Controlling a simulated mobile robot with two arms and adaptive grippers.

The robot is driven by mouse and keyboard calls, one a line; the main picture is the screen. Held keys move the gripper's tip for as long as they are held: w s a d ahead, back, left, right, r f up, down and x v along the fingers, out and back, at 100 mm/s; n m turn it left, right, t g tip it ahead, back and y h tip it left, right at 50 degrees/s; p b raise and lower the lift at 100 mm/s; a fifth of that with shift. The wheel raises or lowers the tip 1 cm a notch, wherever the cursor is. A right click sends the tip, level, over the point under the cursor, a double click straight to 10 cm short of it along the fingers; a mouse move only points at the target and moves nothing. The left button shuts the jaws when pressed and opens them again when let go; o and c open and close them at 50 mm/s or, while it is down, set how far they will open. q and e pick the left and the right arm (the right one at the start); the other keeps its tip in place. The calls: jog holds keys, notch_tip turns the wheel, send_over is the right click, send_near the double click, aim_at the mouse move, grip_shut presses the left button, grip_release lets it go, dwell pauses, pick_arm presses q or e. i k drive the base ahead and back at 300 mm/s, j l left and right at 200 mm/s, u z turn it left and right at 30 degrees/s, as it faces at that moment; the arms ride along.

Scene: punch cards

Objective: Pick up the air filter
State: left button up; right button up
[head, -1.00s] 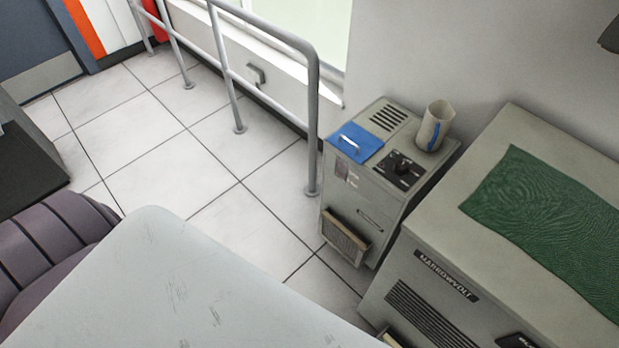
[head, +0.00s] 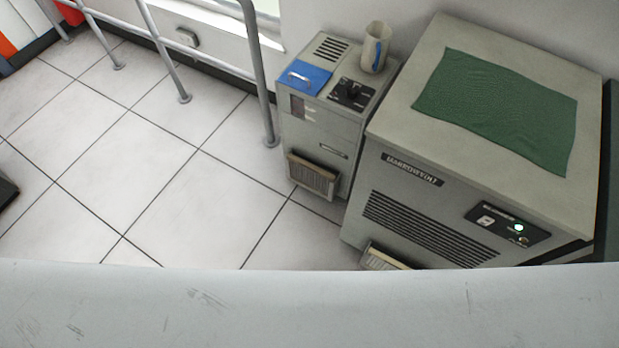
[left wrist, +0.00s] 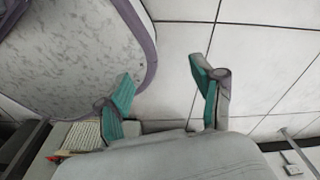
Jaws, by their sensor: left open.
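A framed, pleated panel that looks like an air filter (head: 313,177) sits tilted at the lower front of the small grey unit (head: 325,135) in the head view. A second similar pleated panel (head: 384,258) shows at the base of the larger grey cabinet (head: 520,165), partly hidden by the pale surface in front. My left gripper (left wrist: 163,98) shows in the left wrist view, its teal-padded fingers wide apart with nothing between them. It is not in the head view, so its distance from either panel cannot be told. My right gripper is in neither view.
A pale scratched surface (head: 300,310) fills the front of the head view. A grey railing (head: 262,80) stands left of the small unit. The tiled floor (head: 150,165) is clear.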

aim_at(304, 173)
jog(key=z, duration=2.55)
jog(key=u, duration=2.55)
jog(key=i+j, duration=0.1)
jog(key=j, duration=0.15)
jog(key=i+j, duration=0.1)
jog(key=j, duration=0.2)
jog(key=i+j+z, duration=0.15)
jog(key=j+z, duration=0.2)
jog(key=i+j+z, duration=0.1)
jog(key=j+z, duration=0.25)
jog(key=j, duration=0.25)
jog(key=j+z, duration=0.3)
jog(key=j, duration=0.2)
